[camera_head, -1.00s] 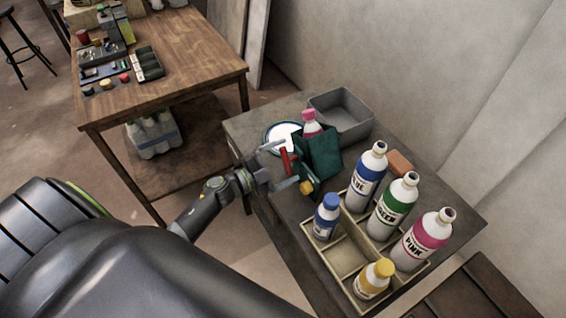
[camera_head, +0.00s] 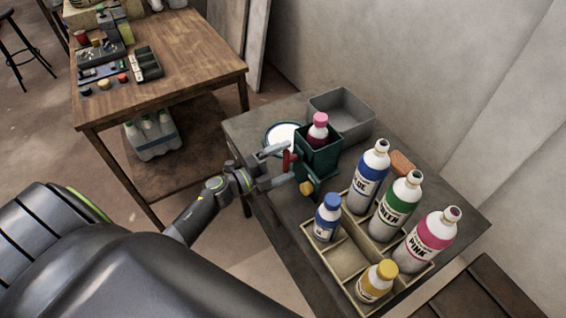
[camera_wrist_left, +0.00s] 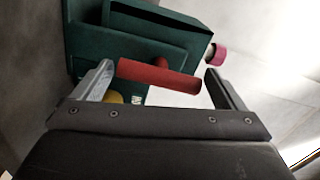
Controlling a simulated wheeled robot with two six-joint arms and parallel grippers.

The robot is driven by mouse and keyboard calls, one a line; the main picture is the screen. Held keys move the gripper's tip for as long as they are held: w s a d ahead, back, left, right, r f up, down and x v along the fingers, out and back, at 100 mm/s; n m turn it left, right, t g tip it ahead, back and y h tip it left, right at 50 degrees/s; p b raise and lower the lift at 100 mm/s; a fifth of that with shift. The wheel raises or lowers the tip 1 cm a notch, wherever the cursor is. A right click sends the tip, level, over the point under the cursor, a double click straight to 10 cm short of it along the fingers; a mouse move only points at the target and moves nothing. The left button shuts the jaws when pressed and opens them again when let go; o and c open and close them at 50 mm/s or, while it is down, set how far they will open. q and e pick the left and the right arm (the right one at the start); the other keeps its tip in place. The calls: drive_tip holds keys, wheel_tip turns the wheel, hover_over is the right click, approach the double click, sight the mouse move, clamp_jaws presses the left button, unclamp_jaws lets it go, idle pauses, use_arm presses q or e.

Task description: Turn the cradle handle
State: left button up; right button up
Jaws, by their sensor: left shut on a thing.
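The dark green cradle (camera_head: 316,158) stands on the small grey table and holds a pink-capped bottle (camera_head: 320,125), nearly upright. The cradle's red handle (camera_head: 286,161) faces my left gripper (camera_head: 289,164). That gripper is shut on the red handle. In the left wrist view, the handle (camera_wrist_left: 150,76) lies across between the two fingers, with the green cradle (camera_wrist_left: 120,45) behind it and the pink cap (camera_wrist_left: 220,54) at its right. A yellow knob (camera_head: 306,188) sits low at the cradle's front. A round vat with white contents (camera_head: 280,134) is behind the handle, partly hidden. My right gripper is out of view.
A divided crate (camera_head: 343,262) with small blue-capped and yellow-capped bottles and large blue, green and pink bottles stands close in front. A grey bin (camera_head: 345,118) and an orange-brown block (camera_head: 402,162) are behind. A wooden table (camera_head: 165,90) stands at the upper left.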

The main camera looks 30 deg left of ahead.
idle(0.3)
use_arm(q)
drive_tip(key=o, duration=0.7)
drive_tip(key=shift+c, duration=0.2)
drive_tip(key=b+v, duration=0.4)
drive_tip(key=v, duration=1.3)
drive_tip(key=shift+s+a, duration=0.2)
